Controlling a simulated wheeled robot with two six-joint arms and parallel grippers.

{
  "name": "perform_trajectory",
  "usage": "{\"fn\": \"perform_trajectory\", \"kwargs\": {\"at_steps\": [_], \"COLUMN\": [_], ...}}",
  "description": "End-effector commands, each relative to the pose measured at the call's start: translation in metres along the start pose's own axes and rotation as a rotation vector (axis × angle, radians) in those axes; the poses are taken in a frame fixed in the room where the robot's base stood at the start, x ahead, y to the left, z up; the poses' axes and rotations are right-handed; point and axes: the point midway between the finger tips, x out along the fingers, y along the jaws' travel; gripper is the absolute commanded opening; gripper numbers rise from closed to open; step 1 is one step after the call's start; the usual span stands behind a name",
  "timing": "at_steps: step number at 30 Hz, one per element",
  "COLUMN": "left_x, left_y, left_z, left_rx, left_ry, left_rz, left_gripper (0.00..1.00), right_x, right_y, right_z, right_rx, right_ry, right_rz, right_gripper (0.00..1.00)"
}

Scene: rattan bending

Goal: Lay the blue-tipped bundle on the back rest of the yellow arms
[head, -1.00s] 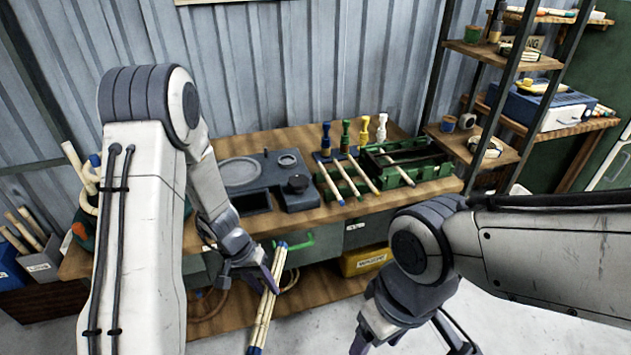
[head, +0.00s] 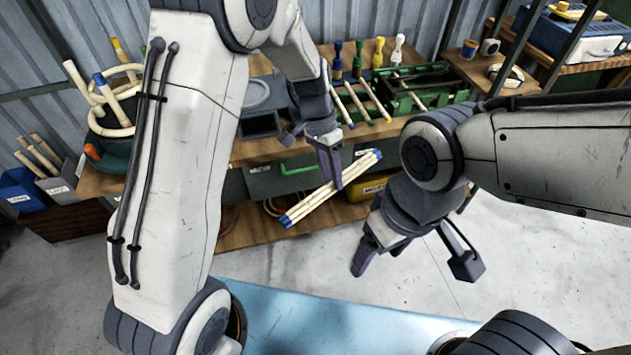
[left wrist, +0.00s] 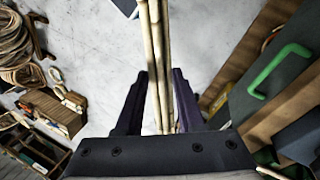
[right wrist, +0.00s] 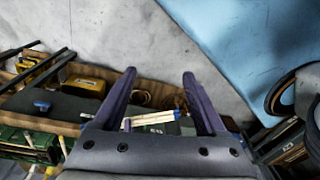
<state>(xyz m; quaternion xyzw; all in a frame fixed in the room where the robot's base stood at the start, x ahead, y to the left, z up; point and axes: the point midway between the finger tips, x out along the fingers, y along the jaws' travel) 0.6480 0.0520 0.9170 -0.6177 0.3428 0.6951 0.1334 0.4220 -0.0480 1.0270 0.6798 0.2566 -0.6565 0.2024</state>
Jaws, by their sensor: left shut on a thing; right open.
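The blue-tipped bundle (head: 310,205) is several pale sticks with blue ends, held in the air in front of the workbench and slanting up to the right. My left gripper (head: 333,172) is shut on it near its middle. In the left wrist view the bundle (left wrist: 157,45) runs between the fingers. My right gripper (head: 380,262) is open and empty, below and right of the bundle. In the right wrist view the bundle (right wrist: 155,118) shows beyond the open fingers. A yellow-topped post (head: 378,52) stands on the bench among blue, green and white ones; I cannot clearly make out its rests.
Loose sticks (head: 352,105) lean in front of the posts. A green tray (head: 430,85) is to their right. The bench front has a green handle (head: 297,169). A yellow box (head: 368,187) sits on the lower shelf. A pale blue surface (head: 320,318) lies nearest me.

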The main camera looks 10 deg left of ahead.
Motion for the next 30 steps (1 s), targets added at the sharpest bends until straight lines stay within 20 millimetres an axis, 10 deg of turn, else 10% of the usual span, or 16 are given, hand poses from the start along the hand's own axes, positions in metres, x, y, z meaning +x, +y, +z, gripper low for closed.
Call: {"fn": "perform_trajectory", "kwargs": {"at_steps": [18,30], "left_x": [-0.001,-0.001], "left_y": [0.001,0.001], "left_z": [-0.001,-0.001], "left_rx": [0.005,0.005], "left_ry": [-0.001,-0.001], "left_rz": [0.000,0.000], "left_gripper": [0.00,0.00], "right_x": [0.023,0.054], "right_y": [-0.004,-0.001], "right_z": [-0.154,-0.179], "right_rx": [-1.589,-1.763], "right_ry": [-0.067,-0.091], "right_rz": [0.510,0.558], "right_gripper": [0.74,0.74]}}
